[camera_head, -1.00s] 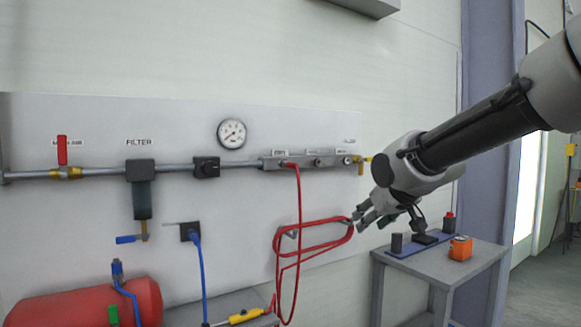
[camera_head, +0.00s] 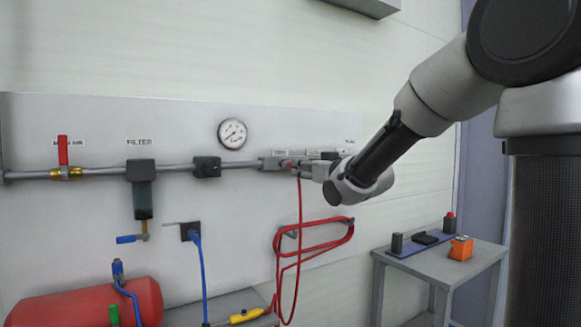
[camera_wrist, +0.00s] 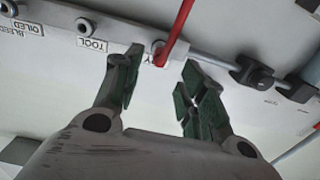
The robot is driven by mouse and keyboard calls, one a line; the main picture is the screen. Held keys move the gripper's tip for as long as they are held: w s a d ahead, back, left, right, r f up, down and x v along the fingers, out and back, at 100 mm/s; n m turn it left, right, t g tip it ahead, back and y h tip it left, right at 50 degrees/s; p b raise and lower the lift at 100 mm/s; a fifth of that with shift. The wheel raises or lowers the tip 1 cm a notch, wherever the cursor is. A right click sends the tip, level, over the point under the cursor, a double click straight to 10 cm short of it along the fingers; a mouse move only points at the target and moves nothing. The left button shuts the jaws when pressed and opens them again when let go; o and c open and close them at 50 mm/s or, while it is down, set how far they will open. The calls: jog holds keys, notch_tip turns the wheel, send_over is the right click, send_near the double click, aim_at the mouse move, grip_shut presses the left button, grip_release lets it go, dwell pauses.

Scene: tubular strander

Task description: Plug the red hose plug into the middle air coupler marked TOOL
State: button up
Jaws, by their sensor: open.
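The red hose plug (camera_wrist: 160,52) sits in the coupler beside the one marked TOOL, with its red hose (camera_wrist: 178,30) running off the top of the wrist view. My gripper (camera_wrist: 163,60) is open, its green-padded fingers on either side of the plug; contact cannot be told. The TOOL coupler (camera_wrist: 86,27) is an empty round port with its TOOL label (camera_wrist: 93,45) beside it in the wrist view. In the head view my gripper (camera_head: 302,167) is at the coupler manifold (camera_head: 270,163) and hides the middle coupler.
The slack red hose (camera_head: 320,223) hangs in loops on a hook below. A pressure gauge (camera_head: 232,133), filter (camera_head: 141,185) and pipe (camera_head: 100,172) are on the wall panel. A small table (camera_head: 400,262) with an orange box (camera_head: 461,247) stands right. Open air lies before the panel.

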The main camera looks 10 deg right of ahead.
aim_at(290, 165)
jog(key=shift+x, duration=4.3)
grip_shut()
jog(key=v, duration=0.6)
